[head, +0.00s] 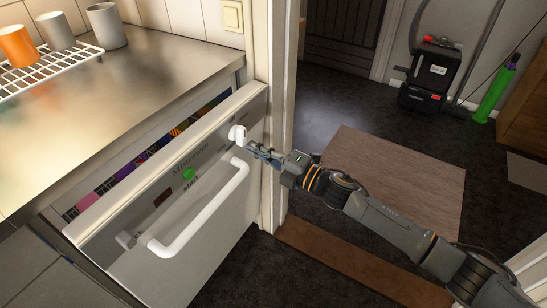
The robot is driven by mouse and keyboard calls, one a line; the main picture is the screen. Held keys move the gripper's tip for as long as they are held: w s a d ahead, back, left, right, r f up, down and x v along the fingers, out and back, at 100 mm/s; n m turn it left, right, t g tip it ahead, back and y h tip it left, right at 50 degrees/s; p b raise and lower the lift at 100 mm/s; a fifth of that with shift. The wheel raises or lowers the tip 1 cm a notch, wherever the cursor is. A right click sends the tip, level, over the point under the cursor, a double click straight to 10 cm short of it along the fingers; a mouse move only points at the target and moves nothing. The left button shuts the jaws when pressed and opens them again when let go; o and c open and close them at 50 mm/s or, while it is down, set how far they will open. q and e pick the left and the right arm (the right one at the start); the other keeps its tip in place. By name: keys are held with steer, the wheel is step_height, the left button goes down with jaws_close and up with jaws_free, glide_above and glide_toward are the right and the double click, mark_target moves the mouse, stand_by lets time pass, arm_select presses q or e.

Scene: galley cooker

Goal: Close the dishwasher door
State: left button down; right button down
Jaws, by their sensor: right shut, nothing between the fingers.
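The dishwasher door (215,215) is a metal-grey front under the counter at the left. It stands nearly upright, with its top edge slightly out from the counter; a dark gap with a colourful patterned strip shows behind it. A white bar handle (203,215) runs across it, with a green round button (189,174) and a white knob (237,134) above. My right gripper (254,150) is shut and empty, its tips close to the door's upper right part, just below the knob. I cannot tell whether they touch the door. My left gripper is out of view.
The steel counter (150,75) carries a white wire rack (45,75) and several cups. A white door post (282,100) stands just right of the dishwasher.

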steer(key=shift+w+a, duration=0.25)
steer(key=shift+a, duration=0.1)
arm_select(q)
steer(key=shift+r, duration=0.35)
arm_select(e)
steer(key=shift+r, duration=0.1)
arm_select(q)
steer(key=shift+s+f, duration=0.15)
arm_select(e)
steer(key=shift+a, duration=0.1)
